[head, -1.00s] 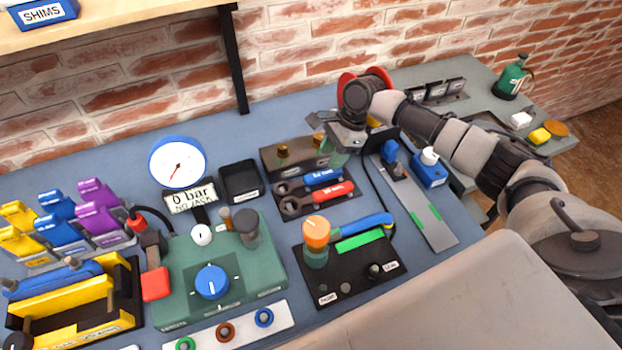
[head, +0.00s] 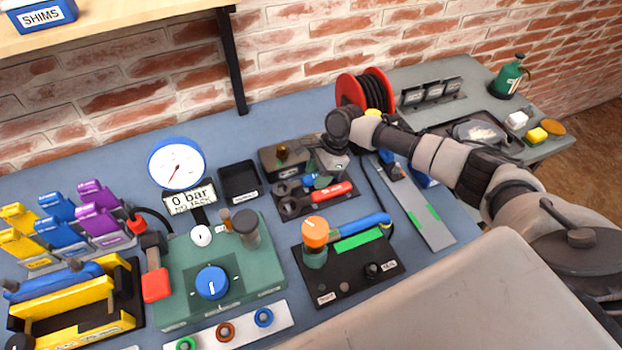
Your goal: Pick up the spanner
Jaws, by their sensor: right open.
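Two spanners lie side by side on a black mat (head: 318,213) at the middle of the bench. The rear spanner (head: 284,188) shows its dark jaw end at left. Its blue handle is mostly hidden behind my gripper. The front spanner (head: 330,195) has a red handle and a dark head, and is in plain view. My right gripper (head: 317,181) is open and points down right at the blue handle. I cannot tell whether its fingers touch or straddle the handle. My left gripper is not in view.
A dark block (head: 270,162) stands close behind the spanners. A black board (head: 345,282) with an orange knob (head: 315,232) and a blue-handled tool is in front. A green pump unit (head: 250,278) is at left, a red cable reel (head: 350,90) behind my arm.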

